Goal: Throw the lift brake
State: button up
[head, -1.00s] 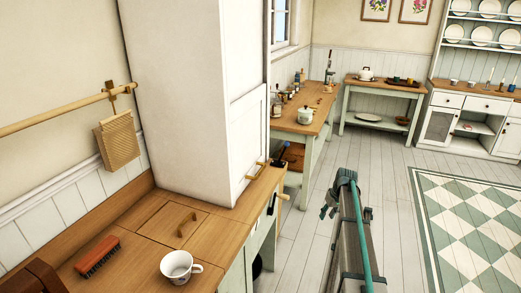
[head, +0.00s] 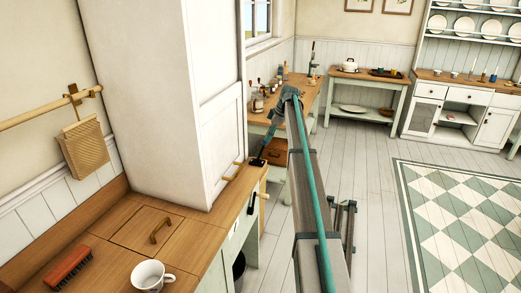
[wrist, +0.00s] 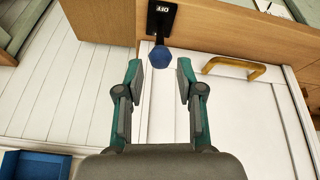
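The lift brake appears to be a dark lever with a blue ball knob (wrist: 160,58) in the wrist view. Its black plate (wrist: 162,14) is marked OFF and sits on a wooden surface. My gripper (wrist: 159,67) is open and empty, with its teal fingertips on either side of the knob's near end. I cannot tell whether they touch it. In the head view the lever's dark base (head: 257,162) shows beside the tall white cabinet, below the end of my arm, and the fingers are hard to make out.
A brass-coloured handle (wrist: 235,68) on a white panel is close to the right finger. The tall white cabinet (head: 165,100) stands on the wooden counter (head: 205,242). A white mug (head: 151,275) and red brush (head: 68,265) lie on the counter. The floor to the right is open.

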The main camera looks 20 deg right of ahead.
aim_at(262, 149)
jog(key=p+x, duration=0.2)
jog(key=x, duration=0.7)
jog(key=shift+p, duration=0.3)
grip_shut()
